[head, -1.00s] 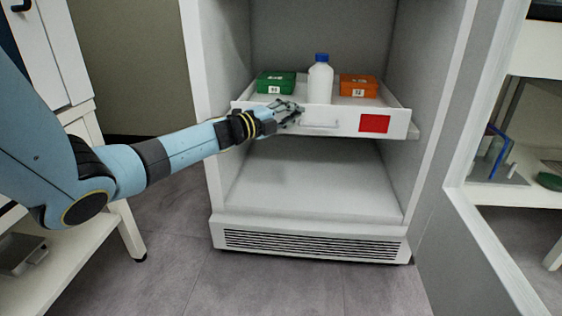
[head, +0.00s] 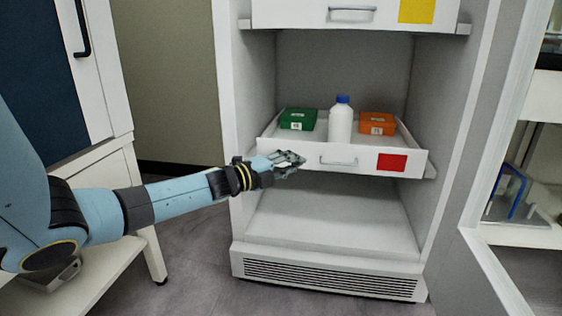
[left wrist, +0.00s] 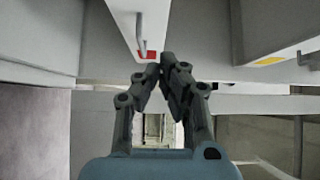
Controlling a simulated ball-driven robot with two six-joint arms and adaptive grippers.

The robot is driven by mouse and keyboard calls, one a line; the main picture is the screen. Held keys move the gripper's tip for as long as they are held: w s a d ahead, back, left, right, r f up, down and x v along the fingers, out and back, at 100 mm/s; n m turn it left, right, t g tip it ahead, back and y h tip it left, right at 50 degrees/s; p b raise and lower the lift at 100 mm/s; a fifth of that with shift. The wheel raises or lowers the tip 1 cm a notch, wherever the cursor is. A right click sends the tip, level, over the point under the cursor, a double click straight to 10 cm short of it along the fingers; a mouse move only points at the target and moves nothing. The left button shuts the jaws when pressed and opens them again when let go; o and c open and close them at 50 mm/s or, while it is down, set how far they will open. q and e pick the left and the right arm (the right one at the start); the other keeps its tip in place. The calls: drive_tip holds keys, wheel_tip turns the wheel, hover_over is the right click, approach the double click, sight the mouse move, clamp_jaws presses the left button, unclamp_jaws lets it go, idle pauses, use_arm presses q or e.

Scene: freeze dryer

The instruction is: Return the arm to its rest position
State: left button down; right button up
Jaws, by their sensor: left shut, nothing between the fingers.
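My left gripper (head: 290,162) is shut and empty in front of the left part of the drawer with the red label (head: 408,163). Its fingertips are left of the drawer's handle (head: 338,162), apart from it. In the left wrist view the closed fingers (left wrist: 162,70) meet just below the drawer's handle (left wrist: 142,36) and red label. My left arm (head: 180,194) reaches in from the left. My right gripper does not show in the head view.
The pulled-out drawer holds a green box (head: 298,119), a white bottle with a blue cap (head: 340,124) and an orange box (head: 377,124). A yellow-labelled drawer (head: 300,14) is above. A white cabinet (head: 98,178) stands left; an open door frame (head: 500,160) is at right.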

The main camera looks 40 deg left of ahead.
use_arm(q)
drive_tip(key=p+v, duration=0.1)
drive_tip(key=v, duration=0.2)
drive_tip(key=shift+s+a, duration=0.1)
drive_tip(key=shift+s, duration=0.3)
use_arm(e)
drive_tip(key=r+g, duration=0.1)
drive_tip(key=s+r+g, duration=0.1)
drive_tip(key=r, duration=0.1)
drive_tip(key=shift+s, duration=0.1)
